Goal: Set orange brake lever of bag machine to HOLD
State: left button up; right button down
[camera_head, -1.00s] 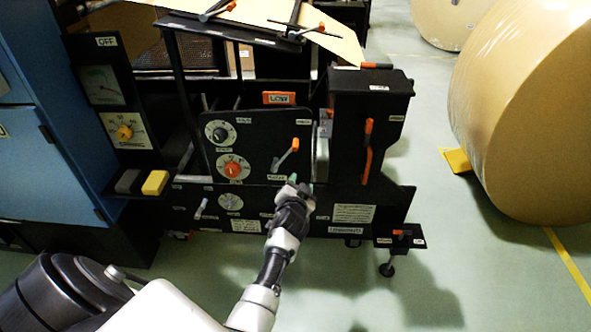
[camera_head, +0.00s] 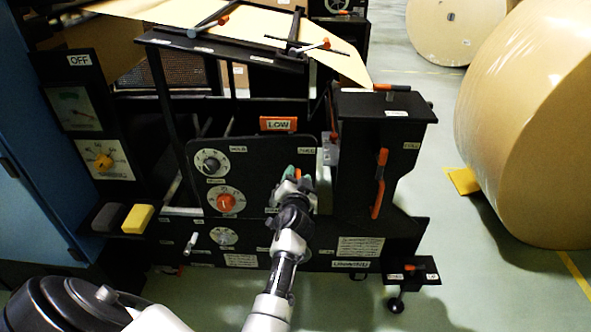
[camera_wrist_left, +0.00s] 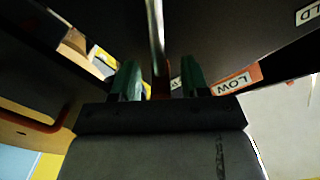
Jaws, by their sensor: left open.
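The bag machine's black front panel (camera_head: 262,165) carries a lever with an orange grip (camera_head: 299,174), now mostly hidden behind my gripper. My left gripper (camera_head: 299,180) is at the lever, its green fingertips on either side of the orange grip. In the left wrist view the lever's silver shaft (camera_wrist_left: 156,40) runs between the two open fingers (camera_wrist_left: 160,82). Clear gaps show beside the shaft, so the fingers do not grip it. A small label (camera_head: 238,149) sits left of the lever at the panel top; another (camera_head: 307,150) sits above the gripper. My right gripper is out of view.
Two knobs, grey (camera_head: 211,164) and orange-red (camera_head: 226,202), sit left on the panel. A black box with an orange handle (camera_head: 380,183) stands close right. An orange LOW sign (camera_head: 278,124) is above. A large kraft roll (camera_head: 535,130) stands right on open floor.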

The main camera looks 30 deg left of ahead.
pick_arm(q)
jog(key=shift+w, duration=0.1)
jog(key=shift+r, duration=0.1)
jog(key=shift+c, duration=0.3)
grip_shut()
